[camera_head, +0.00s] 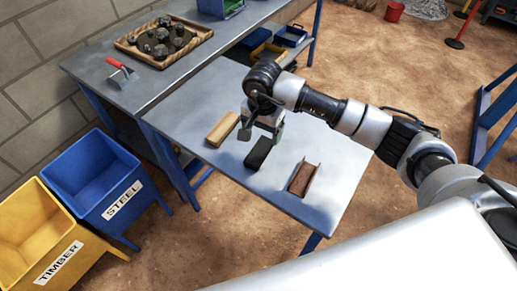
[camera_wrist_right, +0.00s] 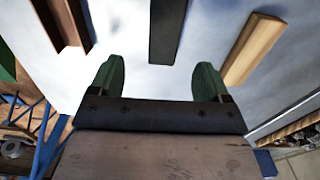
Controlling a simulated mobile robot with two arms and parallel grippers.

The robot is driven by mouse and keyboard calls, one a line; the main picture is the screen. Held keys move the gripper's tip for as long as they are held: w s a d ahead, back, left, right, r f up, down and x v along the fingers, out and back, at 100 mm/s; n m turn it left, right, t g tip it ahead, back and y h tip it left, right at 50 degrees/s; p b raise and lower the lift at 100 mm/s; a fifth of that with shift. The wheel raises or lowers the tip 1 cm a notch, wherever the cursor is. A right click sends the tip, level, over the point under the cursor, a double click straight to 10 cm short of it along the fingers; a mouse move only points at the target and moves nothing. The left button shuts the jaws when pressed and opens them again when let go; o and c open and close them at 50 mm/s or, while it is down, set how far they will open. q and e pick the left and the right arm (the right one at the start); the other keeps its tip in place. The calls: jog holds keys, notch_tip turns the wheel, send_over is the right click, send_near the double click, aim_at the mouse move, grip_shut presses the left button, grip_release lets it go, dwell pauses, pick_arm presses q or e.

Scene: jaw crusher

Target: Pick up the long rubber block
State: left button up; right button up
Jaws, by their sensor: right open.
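The long rubber block (camera_head: 259,153) is a black bar lying on the grey metal table, between a wooden block and a rusty brown channel piece. In the right wrist view the black block (camera_wrist_right: 167,30) lies beyond the fingertips, roughly in line with the gap between them. My right gripper (camera_head: 262,134) is above the table, just behind the black block in the head view. Its two green-padded fingers (camera_wrist_right: 159,82) are spread apart with nothing between them. My left gripper is not in view.
The wooden block (camera_head: 222,129) and the rusty channel (camera_head: 303,179) flank the black block with gaps. A side bench holds a tray of dark rocks (camera_head: 132,40) and a red-handled trowel (camera_head: 122,75). Blue STEEL (camera_head: 88,165) and yellow TIMBER (camera_head: 28,215) bins stand on the floor at left.

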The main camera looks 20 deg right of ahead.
aim_at(258, 151)
notch_tip(258, 151, down, 3)
jog(key=shift+f, duration=0.1)
jog(key=f+p, duration=0.1)
jog(key=f, duration=0.1)
jog(key=a+f+p, duration=0.1)
jog(key=f, duration=0.2)
jog(key=shift+s+a, duration=0.15)
jog(key=shift+s, duration=0.05)
jog(key=shift+f, duration=0.2)
jog(key=c, duration=1.1)
